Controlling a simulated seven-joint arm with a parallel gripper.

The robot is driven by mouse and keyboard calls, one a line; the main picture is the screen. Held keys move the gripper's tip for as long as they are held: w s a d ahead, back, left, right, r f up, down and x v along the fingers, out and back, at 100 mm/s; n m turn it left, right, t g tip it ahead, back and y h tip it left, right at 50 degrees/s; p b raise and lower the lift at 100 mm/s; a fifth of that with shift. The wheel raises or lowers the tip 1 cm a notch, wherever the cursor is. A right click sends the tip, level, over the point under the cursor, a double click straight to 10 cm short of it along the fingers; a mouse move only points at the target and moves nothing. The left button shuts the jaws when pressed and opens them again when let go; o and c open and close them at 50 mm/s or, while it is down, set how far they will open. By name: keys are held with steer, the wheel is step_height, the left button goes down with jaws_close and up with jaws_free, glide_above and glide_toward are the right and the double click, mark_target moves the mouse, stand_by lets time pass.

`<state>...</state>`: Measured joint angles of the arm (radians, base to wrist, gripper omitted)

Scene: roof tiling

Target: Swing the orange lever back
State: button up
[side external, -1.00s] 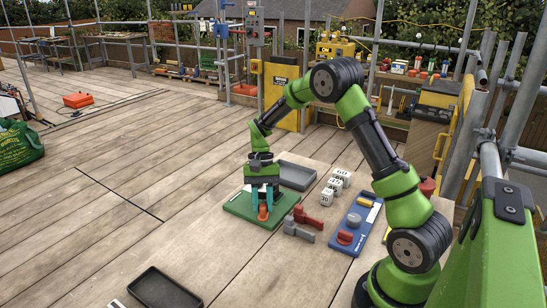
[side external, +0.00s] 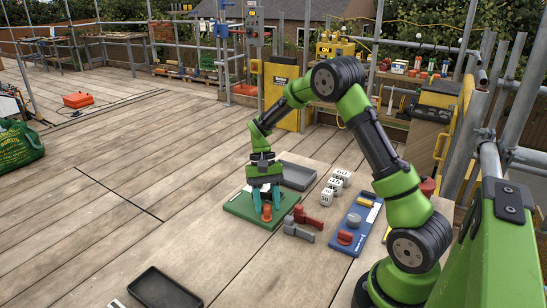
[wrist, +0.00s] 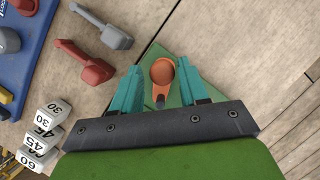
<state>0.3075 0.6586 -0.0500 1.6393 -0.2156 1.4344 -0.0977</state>
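In the wrist view the fingers (wrist: 160,70) are apart, one on each side of the lever, with a visible gap on both sides. In the side view the orange lever (side external: 267,214) shows between the fingertips.
A red hammer-shaped piece (side external: 301,214) and a grey one (side external: 298,231) lie right of the board. Beyond them are a blue board (side external: 347,250) with knobs and white numbered blocks (side external: 334,188). Dark trays stand behind (side external: 296,177) and in front (side external: 163,288).

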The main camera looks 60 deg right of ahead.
steer(key=shift+o, duration=0.6)
steer(key=v, duration=1.6)
steer(key=shift+d+r, duration=0.15)
steer(key=shift+r, duration=0.25)
steer(key=shift+w, duration=0.1)
steer(key=shift+d, duration=0.1)
